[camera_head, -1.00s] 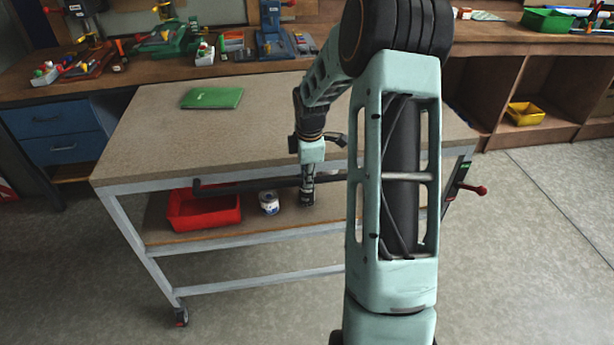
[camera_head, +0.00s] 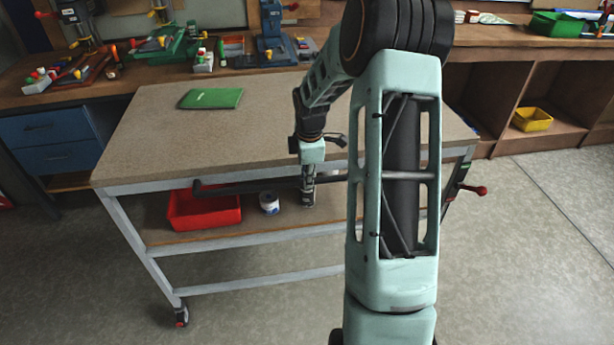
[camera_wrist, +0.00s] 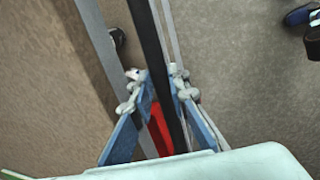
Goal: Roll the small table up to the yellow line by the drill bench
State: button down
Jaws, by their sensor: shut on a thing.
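The small table (camera_head: 150,135) is a wheeled trolley with a speckled tan top, a pale metal frame and a lower shelf (camera_head: 215,232). A dark push bar (camera_head: 250,186) runs along its near side; it also crosses the wrist view (camera_wrist: 150,35). My gripper (camera_head: 308,198) is shut on this bar, with one finger on each side in the wrist view (camera_wrist: 157,84). A caster (camera_head: 181,316) shows at the near left leg. The drill bench (camera_head: 150,80), with small machines on it, stands behind the table. I see no yellow line.
A green book (camera_head: 211,98) lies on the tabletop. A red bin (camera_head: 203,210) and a white can (camera_head: 269,203) stand on the lower shelf. Blue drawers (camera_head: 45,128) are at left. A wooden shelf unit with a yellow bin (camera_head: 532,119) is at right. Grey floor (camera_head: 530,260) is clear at right.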

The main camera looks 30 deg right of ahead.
jog(key=shift+w+d+r, duration=0.1)
jog(key=shift+w+r, duration=0.1)
jog(key=shift+w, duration=0.15)
jog(key=c, duration=1.8)
grip_release()
jog(key=shift+c, duration=0.2)
jog(key=shift+f, duration=0.1)
jog(key=shift+s, duration=0.1)
notch_tip(320, 180, up, 12)
jog(key=s, duration=0.2)
jog(key=shift+s+a, duration=0.15)
jog(key=shift+a, duration=0.2)
jog(key=shift+a+f, duration=0.1)
jog(key=shift+f, duration=0.05)
